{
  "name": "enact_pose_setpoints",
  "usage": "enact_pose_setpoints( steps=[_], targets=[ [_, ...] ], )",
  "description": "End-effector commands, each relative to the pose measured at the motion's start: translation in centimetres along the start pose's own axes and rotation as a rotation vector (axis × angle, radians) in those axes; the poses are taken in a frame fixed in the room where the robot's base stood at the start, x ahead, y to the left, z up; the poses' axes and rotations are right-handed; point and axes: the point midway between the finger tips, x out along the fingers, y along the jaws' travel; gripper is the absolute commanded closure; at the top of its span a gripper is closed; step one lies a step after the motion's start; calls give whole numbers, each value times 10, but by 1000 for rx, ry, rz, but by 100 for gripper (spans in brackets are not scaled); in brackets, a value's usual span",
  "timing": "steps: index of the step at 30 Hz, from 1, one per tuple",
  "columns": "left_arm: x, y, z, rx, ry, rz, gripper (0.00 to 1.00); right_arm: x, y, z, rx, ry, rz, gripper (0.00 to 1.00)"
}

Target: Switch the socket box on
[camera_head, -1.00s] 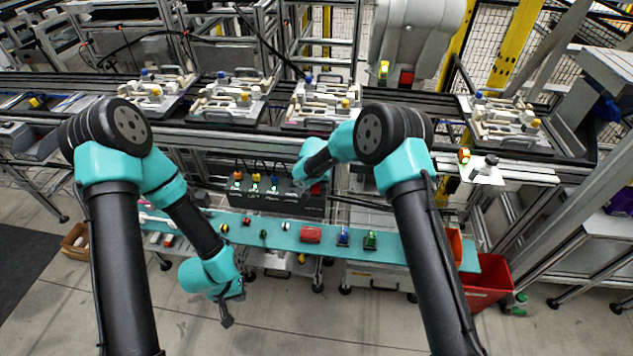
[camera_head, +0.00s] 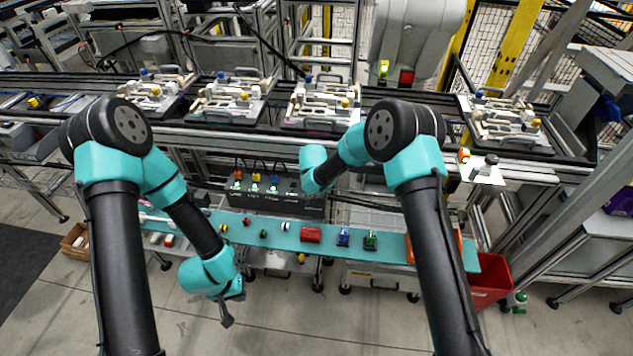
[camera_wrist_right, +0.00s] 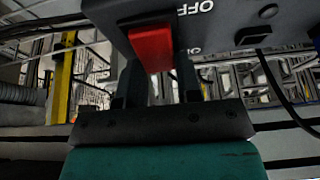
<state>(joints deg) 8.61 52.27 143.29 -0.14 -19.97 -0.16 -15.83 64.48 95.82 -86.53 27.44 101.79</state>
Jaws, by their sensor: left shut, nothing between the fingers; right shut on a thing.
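The socket box (camera_head: 272,202) is a dark box at the conveyor's near side in the head view, with several plugs and green lights on it. In the right wrist view the box (camera_wrist_right: 222,30) fills the top, with "OFF" lettering and a red switch (camera_wrist_right: 152,46). My right gripper (camera_wrist_right: 160,72) has its fingers on both sides of the red switch and is shut on it. In the head view my right wrist hides the right gripper and the switch. My left gripper (camera_head: 227,320) is shut and empty, pointing down over the floor, away from the box.
A teal shelf (camera_head: 390,243) with several small coloured parts runs in front of the box. A conveyor (camera_head: 275,118) carrying loaded pallets runs behind it. A red bin (camera_head: 490,285) stands at the right. A cable (camera_wrist_right: 285,95) hangs beside the right gripper.

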Motion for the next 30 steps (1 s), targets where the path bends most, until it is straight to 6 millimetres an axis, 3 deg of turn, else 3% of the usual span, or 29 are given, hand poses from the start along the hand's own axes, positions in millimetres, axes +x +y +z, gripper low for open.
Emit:
enact_pose_setpoints(
  steps=[8,20,30],
  targets=[
    [0,0,0,0,0,0,100,0,2,0,2,-1,3,43],
    [0,0,0,0,0,0,100,-6,0,0,0,-1,1,43],
    [0,0,0,0,0,0,100,-57,0,0,-1,0,-1,43]
  ],
)
